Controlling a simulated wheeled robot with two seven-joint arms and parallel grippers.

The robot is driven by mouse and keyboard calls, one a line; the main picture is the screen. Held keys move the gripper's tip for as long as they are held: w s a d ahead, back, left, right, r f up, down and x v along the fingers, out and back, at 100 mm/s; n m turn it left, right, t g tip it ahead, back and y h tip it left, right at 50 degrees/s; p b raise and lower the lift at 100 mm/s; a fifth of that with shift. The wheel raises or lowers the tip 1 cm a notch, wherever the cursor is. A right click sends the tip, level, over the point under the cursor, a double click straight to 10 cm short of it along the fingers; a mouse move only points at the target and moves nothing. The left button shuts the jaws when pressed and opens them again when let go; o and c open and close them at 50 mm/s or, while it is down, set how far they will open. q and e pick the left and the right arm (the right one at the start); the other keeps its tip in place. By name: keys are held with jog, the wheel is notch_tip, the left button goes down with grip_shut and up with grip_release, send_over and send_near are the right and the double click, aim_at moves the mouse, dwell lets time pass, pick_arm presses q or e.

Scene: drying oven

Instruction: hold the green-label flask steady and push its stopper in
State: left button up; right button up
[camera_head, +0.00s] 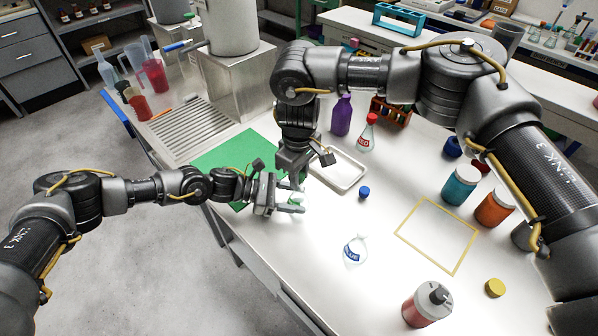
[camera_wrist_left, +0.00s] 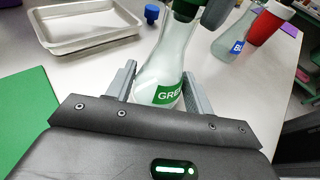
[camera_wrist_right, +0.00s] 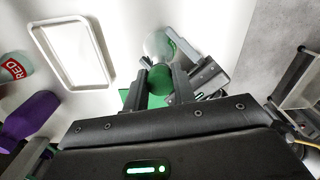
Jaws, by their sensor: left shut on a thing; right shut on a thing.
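The green-label flask (camera_wrist_left: 170,62) is clear and stands upright in the left wrist view. My left gripper (camera_wrist_left: 160,98) is shut around its body at the label. In the head view the flask (camera_head: 297,197) is mostly hidden by my grippers. The green stopper (camera_wrist_right: 160,80) is between the fingers of my right gripper (camera_wrist_right: 159,88), which is shut on it from above. The stopper (camera_wrist_left: 185,10) is at the flask's mouth at the top of the left wrist view. How deep it sits is hidden. My left gripper (camera_head: 283,207) is below my right gripper (camera_head: 295,180) in the head view.
A metal tray (camera_head: 348,186) lies just behind the grippers, and a green mat (camera_head: 222,158) to their left. A blue stopper (camera_head: 364,192) and a blue-label flask (camera_head: 355,249) stand to the right. A red-label flask (camera_head: 367,135) and a purple bottle (camera_head: 342,115) are farther back.

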jog(key=shift+f, duration=0.45)
jog(key=o, duration=1)
jog(key=shift+r, duration=0.15)
jog(key=shift+r, duration=2.35)
pick_arm(q)
jog(key=o, duration=0.8)
